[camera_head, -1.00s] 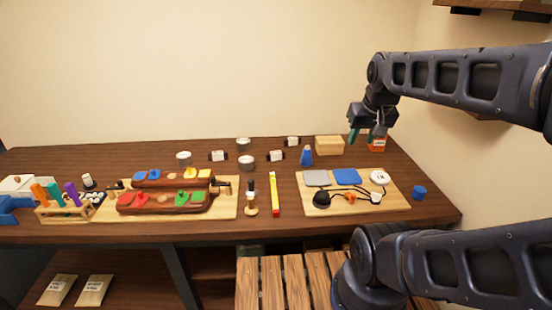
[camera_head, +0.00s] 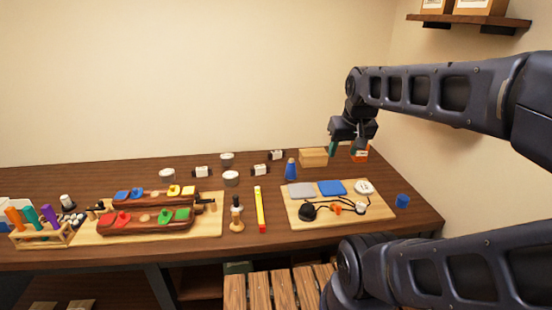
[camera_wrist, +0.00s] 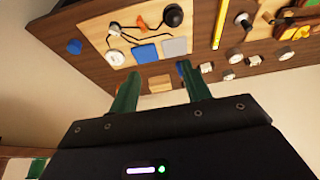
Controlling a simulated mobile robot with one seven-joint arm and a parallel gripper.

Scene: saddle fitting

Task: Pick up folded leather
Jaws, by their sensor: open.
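No piece is plainly recognisable as folded leather. A tan, block-like piece (camera_head: 313,157) lies at the back of the table and may be it, but I cannot be sure. In the wrist view the tan piece (camera_wrist: 160,84) appears between my fingertips, some distance beyond them. Flat grey (camera_head: 300,190) and blue (camera_head: 331,187) squares lie on the right-hand light board (camera_head: 290,214). My gripper (camera_head: 347,149) is open and empty, above the table's back right, just right of the tan piece. Its two green fingers (camera_wrist: 161,90) show apart in the wrist view.
An orange container (camera_head: 360,155) stands behind my gripper, partly hidden. A blue bottle (camera_head: 291,169) stands left of the tan piece. A blue cup (camera_head: 402,200) sits near the table's right edge. The board also holds a black knob with cords and a white disc (camera_head: 364,187).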

